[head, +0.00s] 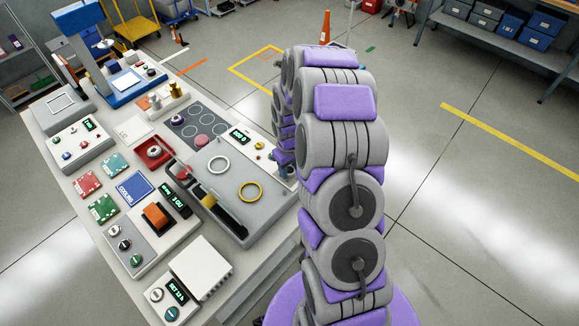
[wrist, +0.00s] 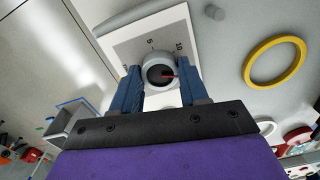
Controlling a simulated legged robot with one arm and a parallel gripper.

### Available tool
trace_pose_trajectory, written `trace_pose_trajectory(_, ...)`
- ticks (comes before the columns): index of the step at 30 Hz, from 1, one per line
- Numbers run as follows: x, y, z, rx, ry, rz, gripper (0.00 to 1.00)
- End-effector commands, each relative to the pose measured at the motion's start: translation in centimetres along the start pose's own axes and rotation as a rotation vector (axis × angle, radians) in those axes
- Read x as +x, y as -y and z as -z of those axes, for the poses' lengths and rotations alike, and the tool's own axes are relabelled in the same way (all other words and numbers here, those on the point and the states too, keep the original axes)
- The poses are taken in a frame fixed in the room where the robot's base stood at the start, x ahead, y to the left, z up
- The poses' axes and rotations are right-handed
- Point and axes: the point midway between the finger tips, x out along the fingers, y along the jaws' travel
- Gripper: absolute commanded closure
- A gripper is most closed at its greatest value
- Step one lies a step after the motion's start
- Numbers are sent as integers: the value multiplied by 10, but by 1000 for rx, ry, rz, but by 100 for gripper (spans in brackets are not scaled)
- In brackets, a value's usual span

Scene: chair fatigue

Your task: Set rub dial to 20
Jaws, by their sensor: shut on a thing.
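In the wrist view a round grey dial (wrist: 158,66) with a dark centre and a red pointer mark sits on a white scale plate (wrist: 122,48) with printed numbers. I can read 5 and 10 above the dial; another number at the left is too small to read surely. The red mark points to the right in the picture. My gripper (wrist: 161,78) has its two blue fingers on either side of the dial, shut on it. The fingers hide part of the scale. In the head view the gripper and the dial are hidden behind my arm.
A yellow ring (wrist: 275,62) lies right of the dial in the wrist view; it also shows in the head view (head: 241,194). Floor right of my arm is clear.

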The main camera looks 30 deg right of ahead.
Motion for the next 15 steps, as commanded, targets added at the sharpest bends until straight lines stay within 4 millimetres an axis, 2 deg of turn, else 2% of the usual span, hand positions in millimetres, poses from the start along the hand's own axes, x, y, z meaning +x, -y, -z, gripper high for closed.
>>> trace_pose_trajectory(15, -3, -2, 4, 490, -12, -4, 87)
